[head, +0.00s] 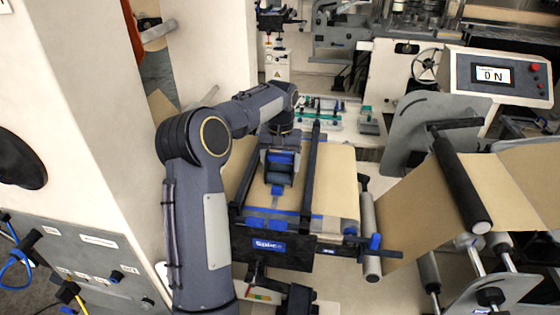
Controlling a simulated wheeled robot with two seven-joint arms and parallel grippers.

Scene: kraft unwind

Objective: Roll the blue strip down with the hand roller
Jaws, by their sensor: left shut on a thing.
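My left gripper (280,150) is over the splice table (272,247), shut on the hand roller (280,178). The hand roller has a blue part near the fingers and a dark cylinder below. It is low over the brown kraft paper; I cannot tell whether it touches. Blue strip (277,190) shows on the paper just in front of the roller, and more blue runs across the paper near the table's front edge. The arm and roller hide part of the paper. My right gripper is not in view.
Two dark rails (308,175) run along the table on both sides of the roller. A kraft web passes over a black roller (462,185) at right. A control box (497,76) reads ON. A pale column (90,100) stands close at left.

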